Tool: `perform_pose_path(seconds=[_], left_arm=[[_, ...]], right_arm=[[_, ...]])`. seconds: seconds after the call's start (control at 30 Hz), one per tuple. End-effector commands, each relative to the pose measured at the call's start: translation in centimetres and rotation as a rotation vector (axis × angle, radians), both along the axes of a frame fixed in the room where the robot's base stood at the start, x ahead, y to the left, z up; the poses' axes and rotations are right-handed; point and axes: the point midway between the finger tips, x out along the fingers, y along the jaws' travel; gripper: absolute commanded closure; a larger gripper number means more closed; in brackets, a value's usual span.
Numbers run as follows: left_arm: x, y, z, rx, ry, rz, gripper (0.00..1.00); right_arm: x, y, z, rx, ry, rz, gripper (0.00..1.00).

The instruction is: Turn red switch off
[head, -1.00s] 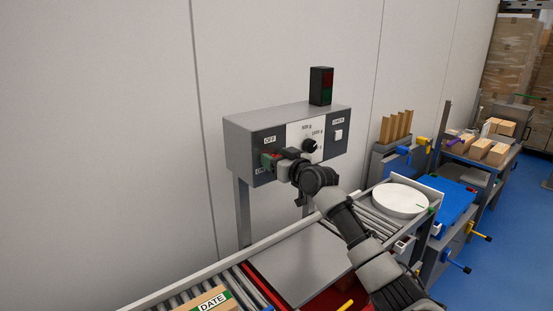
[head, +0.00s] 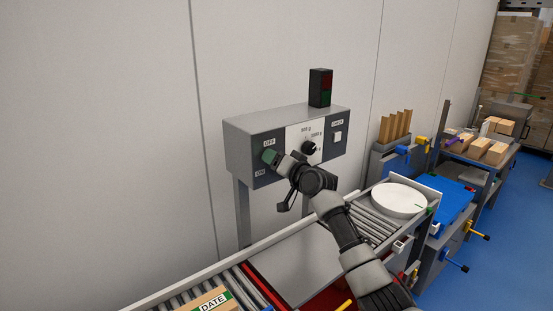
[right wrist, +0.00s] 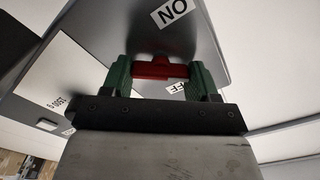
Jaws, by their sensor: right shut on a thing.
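The red switch (right wrist: 155,68) is on the dark front panel of a grey control box (head: 240,137). In the right wrist view it lies between the two green fingers of my right gripper (right wrist: 160,76), which is shut on it. The switch is close to the partly covered OFF label (right wrist: 175,87), with the ON label (right wrist: 173,11) farther off. In the head view my right gripper (head: 270,157) is at the panel, between the OFF label above and the ON label below, and hides the switch. My left gripper is out of view.
A black dial (head: 309,148) and a white CHECK button (head: 338,136) are right of the switch. A dark lamp box (head: 320,88) stands on top. Below are a roller conveyor with a DATE carton (head: 211,303) and a white round plate (head: 400,200).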

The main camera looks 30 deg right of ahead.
Motion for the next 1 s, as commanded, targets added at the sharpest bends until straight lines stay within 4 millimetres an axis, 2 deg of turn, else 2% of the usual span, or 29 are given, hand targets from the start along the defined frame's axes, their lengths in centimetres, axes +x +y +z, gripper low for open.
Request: perform_pose_path(seconds=[0.6, 1.0], left_arm=[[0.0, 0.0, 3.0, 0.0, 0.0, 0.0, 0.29], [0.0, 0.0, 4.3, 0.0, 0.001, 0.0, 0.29]], right_arm=[[0.0, -0.2, 0.1, 0.578, 0.043, -0.001, 0.64], [0.0, -0.3, -0.2, 0.829, 0.064, -0.002, 0.64]])
